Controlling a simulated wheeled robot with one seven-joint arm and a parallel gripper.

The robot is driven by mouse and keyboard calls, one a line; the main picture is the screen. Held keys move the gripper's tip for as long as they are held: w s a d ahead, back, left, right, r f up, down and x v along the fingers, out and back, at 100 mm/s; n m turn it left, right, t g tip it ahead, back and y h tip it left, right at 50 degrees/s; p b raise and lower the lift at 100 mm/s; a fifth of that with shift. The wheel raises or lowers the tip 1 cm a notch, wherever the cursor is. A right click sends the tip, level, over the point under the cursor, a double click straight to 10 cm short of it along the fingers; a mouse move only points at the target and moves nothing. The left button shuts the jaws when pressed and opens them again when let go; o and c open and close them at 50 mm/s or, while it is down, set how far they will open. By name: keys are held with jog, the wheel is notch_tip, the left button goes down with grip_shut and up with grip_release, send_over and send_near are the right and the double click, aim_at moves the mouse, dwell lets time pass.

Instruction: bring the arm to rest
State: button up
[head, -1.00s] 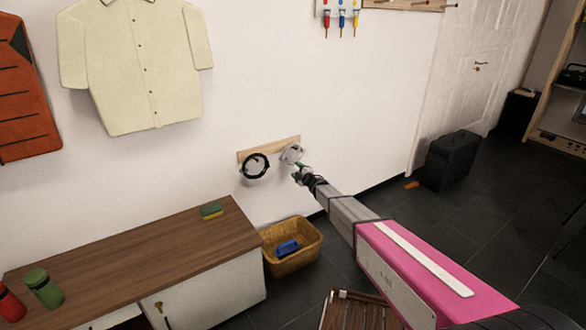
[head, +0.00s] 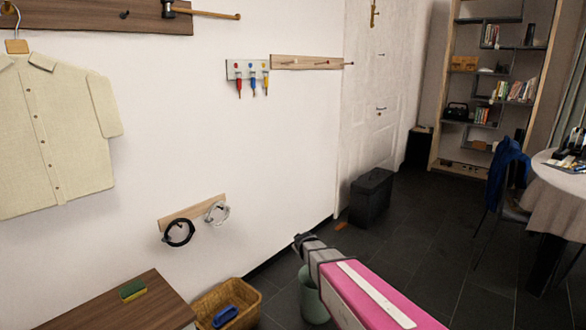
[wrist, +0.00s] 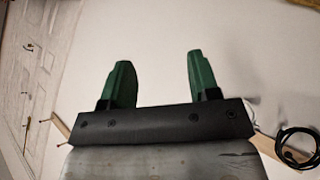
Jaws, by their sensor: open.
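My arm (head: 365,290) reaches in from the lower right in the head view, and its end is over the floor to the right of the low wall rail. In the wrist view my gripper (wrist: 158,72) shows two green fingers spread wide with only bare wall between them, so it is open and empty. The fingers cannot be made out in the head view. A black ring (head: 178,233) and a clear whitish ring (head: 217,212) hang on the low wooden rail (head: 190,211), apart from my arm.
A wicker basket (head: 247,289) with a blue item stands beside the wooden-topped cabinet (head: 130,308). A green bin (head: 311,298) is close to my arm. A black case (head: 371,197) stands by the wall. A round table (head: 562,182) and chair are at right. Dark floor lies open between.

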jog(key=s+d+r+m+g, duration=0.1)
jog(key=s+d+m+g, duration=0.2)
jog(key=s, duration=0.6)
jog(key=s+d+m+g, duration=0.2)
jog(key=s+d+g, duration=0.2)
jog(key=s+d, duration=0.3)
jog(key=s+d+r+m+g, duration=0.1)
jog(key=s+d+m+g, duration=0.2)
jog(key=s, duration=0.9)
jog(key=shift+s+d+r+m, duration=0.3)
jog(key=shift+s+d, duration=0.05)
jog(key=shift+d, duration=0.75)
